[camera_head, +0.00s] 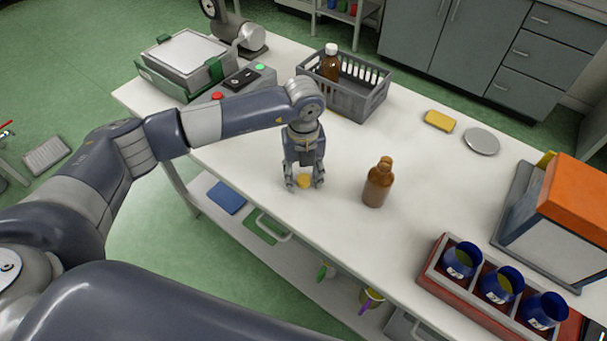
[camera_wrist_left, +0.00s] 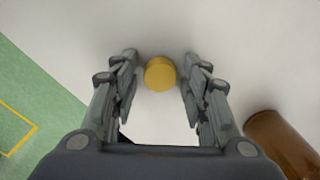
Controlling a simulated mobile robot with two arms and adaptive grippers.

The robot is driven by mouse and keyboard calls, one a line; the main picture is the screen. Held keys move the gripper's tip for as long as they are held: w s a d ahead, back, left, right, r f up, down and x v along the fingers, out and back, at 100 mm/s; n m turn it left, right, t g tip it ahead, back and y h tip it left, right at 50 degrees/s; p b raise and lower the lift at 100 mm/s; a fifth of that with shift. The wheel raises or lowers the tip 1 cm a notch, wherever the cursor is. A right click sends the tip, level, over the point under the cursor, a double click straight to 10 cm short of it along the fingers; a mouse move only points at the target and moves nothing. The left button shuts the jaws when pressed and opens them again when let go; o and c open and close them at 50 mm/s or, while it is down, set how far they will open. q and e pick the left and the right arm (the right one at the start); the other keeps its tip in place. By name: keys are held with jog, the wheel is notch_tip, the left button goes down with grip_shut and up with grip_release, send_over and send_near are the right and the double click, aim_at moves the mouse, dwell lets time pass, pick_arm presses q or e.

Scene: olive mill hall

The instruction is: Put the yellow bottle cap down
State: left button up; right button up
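The yellow bottle cap (camera_head: 304,181) is on or just above the white table top, between the fingers of my left gripper (camera_head: 305,184). In the left wrist view the round cap (camera_wrist_left: 160,73) sits between the fingertips, with a gap on each side. My left gripper (camera_wrist_left: 160,80) points down and is open around the cap, without touching it. An amber bottle (camera_head: 377,186) stands upright to the right of the gripper; its side also shows in the left wrist view (camera_wrist_left: 278,140). My right gripper is not in view.
A grey crate (camera_head: 358,101) with a white-capped brown bottle (camera_head: 330,64) stands behind the gripper. A yellow sponge-like block (camera_head: 439,120) and a grey disc (camera_head: 481,141) lie at the back right. A red rack with blue cups (camera_head: 462,260) stands at the front right. The table's front edge is close.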

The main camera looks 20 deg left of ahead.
aim_at(303, 179)
pick_arm(q)
jog(key=shift+r, duration=0.2)
notch_tip(303, 179, up, 12)
jog(key=b, duration=0.2)
dwell(0.3)
dwell(0.4)
